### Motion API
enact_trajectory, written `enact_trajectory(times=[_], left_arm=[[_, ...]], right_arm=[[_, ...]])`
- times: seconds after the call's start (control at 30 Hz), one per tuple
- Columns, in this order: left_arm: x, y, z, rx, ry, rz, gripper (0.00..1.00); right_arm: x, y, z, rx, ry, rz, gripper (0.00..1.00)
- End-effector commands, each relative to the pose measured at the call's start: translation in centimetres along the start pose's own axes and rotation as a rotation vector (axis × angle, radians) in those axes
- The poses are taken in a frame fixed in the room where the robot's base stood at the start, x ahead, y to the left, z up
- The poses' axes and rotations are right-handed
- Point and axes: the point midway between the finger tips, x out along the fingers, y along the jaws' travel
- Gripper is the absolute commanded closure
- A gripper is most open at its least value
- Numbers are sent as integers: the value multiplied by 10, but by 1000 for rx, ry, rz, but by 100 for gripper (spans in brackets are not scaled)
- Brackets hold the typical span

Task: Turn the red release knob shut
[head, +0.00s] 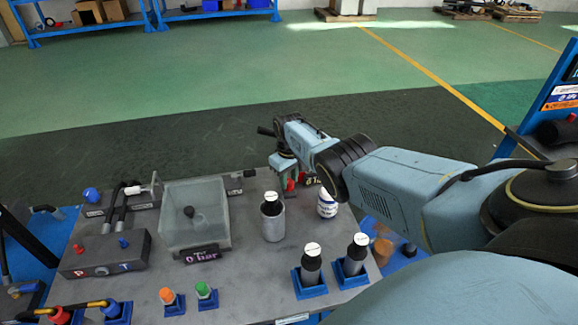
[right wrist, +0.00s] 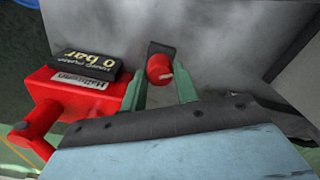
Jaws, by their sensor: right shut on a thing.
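The red release knob (right wrist: 160,68) shows in the right wrist view, on a dark mount against a grey surface. My right gripper (right wrist: 160,82) has a green finger on each side of it and is shut on it. In the head view my right gripper (head: 285,170) is at the far edge of the grey bench, with small red parts beside it; the knob cannot be told apart there. A red hand pump block (right wrist: 85,92) is left of the gripper in the wrist view, with a black display reading 0 bar. My left gripper is not in view.
The grey bench (head: 250,285) carries a clear box (head: 195,215), a grey bottle (head: 273,218), a white labelled container (head: 327,203), and two black bottles in blue holders near the front right. Orange and green caps (head: 204,290) stand in front. Open floor lies beyond.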

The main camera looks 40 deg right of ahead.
Motion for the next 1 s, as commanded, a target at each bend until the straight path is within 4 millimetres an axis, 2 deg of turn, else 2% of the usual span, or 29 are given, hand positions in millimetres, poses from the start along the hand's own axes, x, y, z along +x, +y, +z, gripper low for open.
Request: enact_trajectory(times=[0.7, 1.0], left_arm=[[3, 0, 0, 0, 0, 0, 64], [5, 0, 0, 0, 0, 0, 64]], right_arm=[[0, 0, 0, -677, 1, 2, 93], [0, 0, -1, -915, 2, 1, 93]])
